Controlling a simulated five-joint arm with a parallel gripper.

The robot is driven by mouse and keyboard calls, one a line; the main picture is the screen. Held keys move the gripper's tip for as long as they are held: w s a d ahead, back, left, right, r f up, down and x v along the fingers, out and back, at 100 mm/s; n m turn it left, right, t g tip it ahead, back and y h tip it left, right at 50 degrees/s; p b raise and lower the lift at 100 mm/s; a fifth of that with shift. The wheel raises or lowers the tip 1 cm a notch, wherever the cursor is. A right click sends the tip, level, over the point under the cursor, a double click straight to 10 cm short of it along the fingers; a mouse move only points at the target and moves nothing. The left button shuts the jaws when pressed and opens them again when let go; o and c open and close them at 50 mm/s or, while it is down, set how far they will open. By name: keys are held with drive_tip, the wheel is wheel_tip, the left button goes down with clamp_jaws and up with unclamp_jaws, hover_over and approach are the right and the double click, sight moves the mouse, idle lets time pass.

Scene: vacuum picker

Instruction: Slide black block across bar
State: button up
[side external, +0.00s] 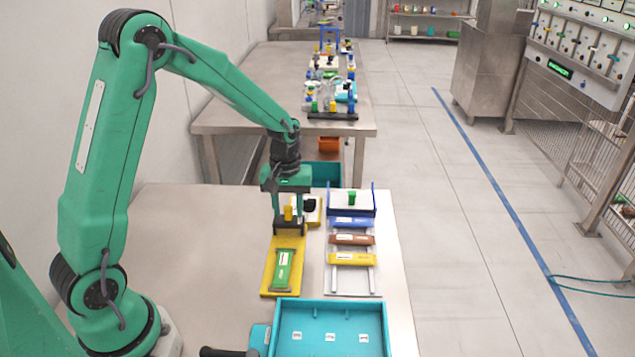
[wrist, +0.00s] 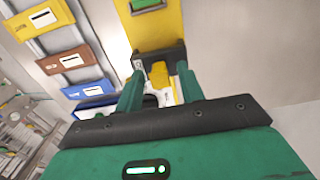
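A black block (wrist: 158,57) lies across the near end of a yellow bar (wrist: 152,30) in the wrist view. A yellow upright tab (wrist: 159,75) stands at the block; whether they are joined is unclear. My gripper (wrist: 161,72) is open, with one green finger on each side of the tab and gaps showing. In the side view, my gripper (side external: 288,229) points down at the far end of the yellow bar (side external: 270,279), with the yellow tab (side external: 288,213) between its fingers. A green labelled block (side external: 284,269) lies on the bar's nearer part. Contact at the fingertips is unclear.
A rack (side external: 352,284) with blue, brown and yellow labelled bars stands to the right. A black knob (side external: 309,205) on a white and yellow piece sits just behind my gripper. A teal tray (side external: 331,308) is in front. The table's left part is clear.

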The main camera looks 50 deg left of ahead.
drive_tip(key=shift+f, duration=0.1)
clamp_jaws()
drive_tip(key=s+d, duration=0.9)
drive_tip(key=shift+s+d, duration=0.1)
drive_tip(key=shift+d, duration=0.05)
idle(0.4)
unclamp_jaws()
wheel_tip(320, 180, up, 8)
idle(0.7)
